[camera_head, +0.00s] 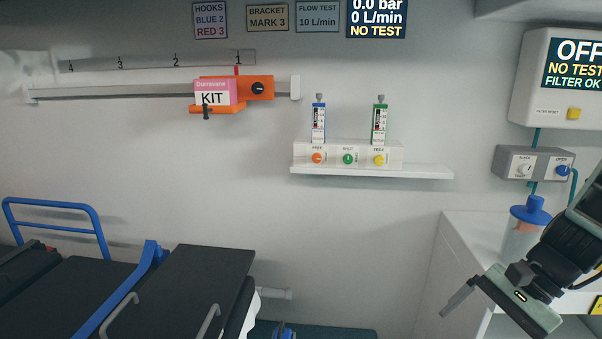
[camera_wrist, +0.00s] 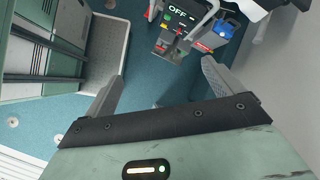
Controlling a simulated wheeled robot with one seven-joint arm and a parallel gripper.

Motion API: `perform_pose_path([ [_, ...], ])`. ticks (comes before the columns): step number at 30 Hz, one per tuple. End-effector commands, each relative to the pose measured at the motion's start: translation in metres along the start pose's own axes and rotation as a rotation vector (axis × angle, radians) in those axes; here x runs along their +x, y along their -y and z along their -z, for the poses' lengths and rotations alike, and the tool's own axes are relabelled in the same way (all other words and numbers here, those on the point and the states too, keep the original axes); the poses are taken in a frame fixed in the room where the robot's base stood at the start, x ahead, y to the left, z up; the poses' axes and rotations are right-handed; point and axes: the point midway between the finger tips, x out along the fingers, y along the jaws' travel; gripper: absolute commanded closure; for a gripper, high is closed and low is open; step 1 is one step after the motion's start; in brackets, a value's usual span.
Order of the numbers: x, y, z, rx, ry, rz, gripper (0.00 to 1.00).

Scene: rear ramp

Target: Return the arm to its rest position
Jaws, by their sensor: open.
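My gripper (camera_head: 458,298) shows at the lower right in the head view, in front of the white cabinet. In the wrist view its two grey fingers (camera_wrist: 160,88) stand wide apart with nothing between them. The green gripper body fills the bottom of that view. My dark wrist and arm run up to the right edge of the head view. One finger is partly hidden by the gripper body in the head view.
A canister with a blue lid (camera_head: 524,226) stands on the white cabinet (camera_head: 462,232), close beside my arm. A stretcher (camera_head: 190,285) is at lower left. A shelf (camera_head: 420,172) and a rail with an orange bracket (camera_head: 262,88) are on the wall. Below my gripper is blue floor (camera_wrist: 150,40) and a device showing "OFF" (camera_wrist: 178,14).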

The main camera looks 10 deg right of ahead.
Motion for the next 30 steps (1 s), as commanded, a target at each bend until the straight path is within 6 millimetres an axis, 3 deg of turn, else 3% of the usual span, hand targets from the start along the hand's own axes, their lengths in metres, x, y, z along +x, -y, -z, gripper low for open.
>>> perform_pose_path([
  [3,-0.003,-0.005,-0.005,-0.321,-0.155,-0.197,0.08],
  [7,-0.011,0.002,-0.003,-0.613,-0.298,-0.327,0.08],
  [16,-0.031,0.050,-0.018,-1.170,-0.545,-0.448,0.08],
  [23,-0.006,0.057,-0.119,-1.391,-0.362,-0.507,0.08],
  [27,0.006,0.045,-0.182,-1.545,-0.249,-0.563,0.08],
  [30,0.010,0.031,-0.218,-1.639,-0.180,-0.604,0.08],
])
